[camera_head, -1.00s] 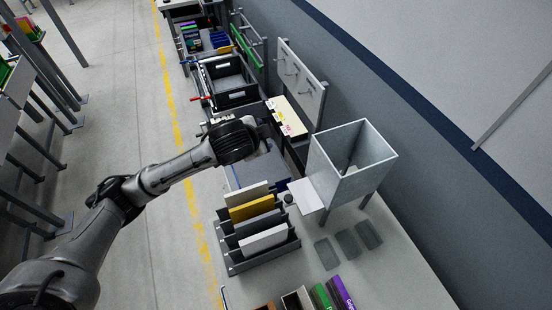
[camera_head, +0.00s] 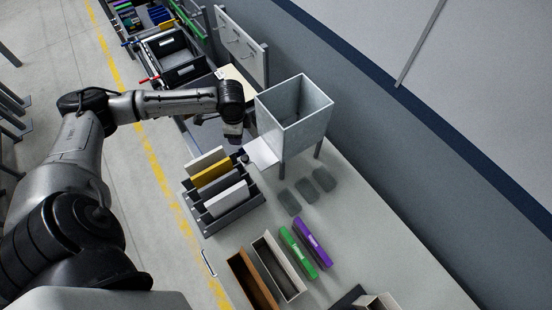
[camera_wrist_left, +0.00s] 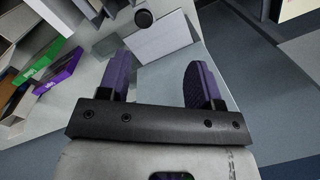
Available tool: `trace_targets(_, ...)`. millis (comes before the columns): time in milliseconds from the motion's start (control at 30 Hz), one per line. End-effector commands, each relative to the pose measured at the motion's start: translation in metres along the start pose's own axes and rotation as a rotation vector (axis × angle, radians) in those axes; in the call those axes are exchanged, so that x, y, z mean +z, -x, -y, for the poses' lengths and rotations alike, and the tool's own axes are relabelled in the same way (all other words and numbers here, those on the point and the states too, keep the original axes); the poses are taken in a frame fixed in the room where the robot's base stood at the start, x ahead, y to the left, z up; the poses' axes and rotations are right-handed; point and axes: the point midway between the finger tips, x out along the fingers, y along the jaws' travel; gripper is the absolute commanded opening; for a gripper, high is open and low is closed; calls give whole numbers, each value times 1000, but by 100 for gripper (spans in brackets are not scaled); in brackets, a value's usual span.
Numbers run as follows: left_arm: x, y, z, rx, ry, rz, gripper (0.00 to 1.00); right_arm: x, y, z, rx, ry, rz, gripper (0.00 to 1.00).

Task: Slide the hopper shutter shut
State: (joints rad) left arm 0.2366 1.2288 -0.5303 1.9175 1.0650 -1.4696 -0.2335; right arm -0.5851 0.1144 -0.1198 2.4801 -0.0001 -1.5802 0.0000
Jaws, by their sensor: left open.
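The grey metal hopper (camera_head: 295,112) stands on legs on the bench. Its pale shutter plate (camera_head: 262,153) sticks out from the lower left side of the hopper, with a dark round knob (camera_head: 244,158) at its outer end. My left gripper (camera_head: 234,134) is just behind the plate in the head view, apart from the knob. In the left wrist view the plate (camera_wrist_left: 163,40) and knob (camera_wrist_left: 143,18) lie beyond the open, empty purple fingers (camera_wrist_left: 160,80). The part of the shutter inside the hopper is hidden. My right gripper is not in view.
A grey rack (camera_head: 225,204) of upright panels stands close in front of the shutter. Green (camera_head: 297,254) and purple (camera_head: 312,243) binders and open boxes lie nearer. Dark flat pads (camera_head: 307,190) lie beside the hopper. A hook board (camera_head: 241,48) stands behind.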

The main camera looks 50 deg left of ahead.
Motion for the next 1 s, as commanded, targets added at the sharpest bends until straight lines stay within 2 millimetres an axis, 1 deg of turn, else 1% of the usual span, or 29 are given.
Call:
trace_targets(133,-7,0,-12,85,-76,-50,59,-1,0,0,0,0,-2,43)
trace_targets(267,-9,-2,-13,83,-129,-62,59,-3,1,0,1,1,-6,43)
trace_targets(367,-10,-10,-14,85,-140,-63,59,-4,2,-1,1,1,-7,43)
trace_targets(467,-10,-24,-15,85,-142,-61,59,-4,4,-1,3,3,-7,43)
trace_targets(800,-14,-86,-21,84,-140,-61,59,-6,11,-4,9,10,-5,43)
trace_targets(1000,-15,-115,-23,82,-140,-60,59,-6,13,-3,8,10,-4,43)
